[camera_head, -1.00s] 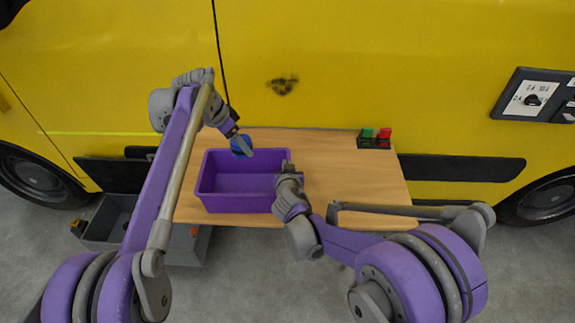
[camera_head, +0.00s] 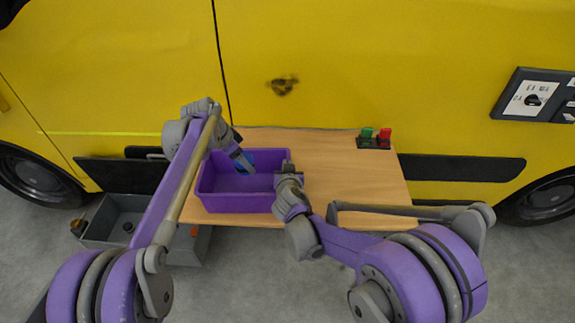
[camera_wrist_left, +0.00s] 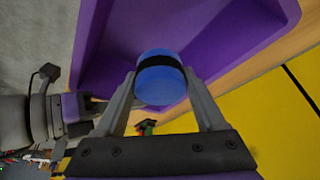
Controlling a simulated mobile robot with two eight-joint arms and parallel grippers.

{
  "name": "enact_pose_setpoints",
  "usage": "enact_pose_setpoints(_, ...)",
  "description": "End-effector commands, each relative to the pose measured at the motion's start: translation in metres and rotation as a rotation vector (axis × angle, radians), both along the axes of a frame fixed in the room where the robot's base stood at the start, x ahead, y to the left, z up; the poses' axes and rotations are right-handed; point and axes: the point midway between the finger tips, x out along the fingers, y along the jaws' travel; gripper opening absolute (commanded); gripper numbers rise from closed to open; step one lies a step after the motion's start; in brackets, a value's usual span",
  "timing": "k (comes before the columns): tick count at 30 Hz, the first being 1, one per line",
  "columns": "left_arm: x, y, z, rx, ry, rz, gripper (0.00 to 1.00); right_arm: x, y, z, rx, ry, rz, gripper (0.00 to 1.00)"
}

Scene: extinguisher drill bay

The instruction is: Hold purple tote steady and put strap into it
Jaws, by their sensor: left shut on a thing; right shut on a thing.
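The purple tote (camera_head: 215,203) stands on the wooden table, and its inside shows purple and empty apart from what is at the gripper. The strap, a blue roll with a black band (camera_wrist_left: 160,62), is pinched between the fingers of my left gripper (camera_head: 245,166). The gripper reaches over the tote's far wall, and the strap is over the tote's opening; its height above the floor of the tote is unclear. In the left wrist view the tote wall (camera_wrist_left: 262,15) lies behind the strap. My right gripper (camera_head: 288,172) is shut on the tote's right rim.
A black holder with green and red blocks (camera_head: 374,138) sits at the table's back right. The table (camera_head: 350,185) right of the tote is clear. A yellow van (camera_head: 380,60) stands behind, with a grey open bin (camera_head: 105,225) on the left.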

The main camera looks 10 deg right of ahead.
Motion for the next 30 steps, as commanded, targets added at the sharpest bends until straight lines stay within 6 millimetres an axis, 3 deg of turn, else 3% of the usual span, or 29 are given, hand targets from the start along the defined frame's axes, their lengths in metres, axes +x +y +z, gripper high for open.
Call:
enact_pose_setpoints(18, 0.000, 0.000, -0.041, 0.000, 0.000, 0.000, 0.01, 0.000, 0.000, 0.000, 0.000, 0.000, 0.000, 0.00)
enact_pose_setpoints(28, 0.000, 0.000, -0.044, 0.000, 0.000, 0.000, 0.01, 0.000, 0.000, 0.000, 0.000, 0.000, 0.000, 0.00)
enact_pose_setpoints(29, 0.000, 0.000, -0.044, 0.000, 0.000, 0.000, 0.75, 0.000, 0.000, 0.000, 0.000, 0.000, 0.000, 0.00)
enact_pose_setpoints(30, 0.000, 0.000, -0.044, 0.000, 0.000, 0.000, 0.82, 0.000, 0.000, 0.000, 0.000, 0.000, 0.000, 0.00)
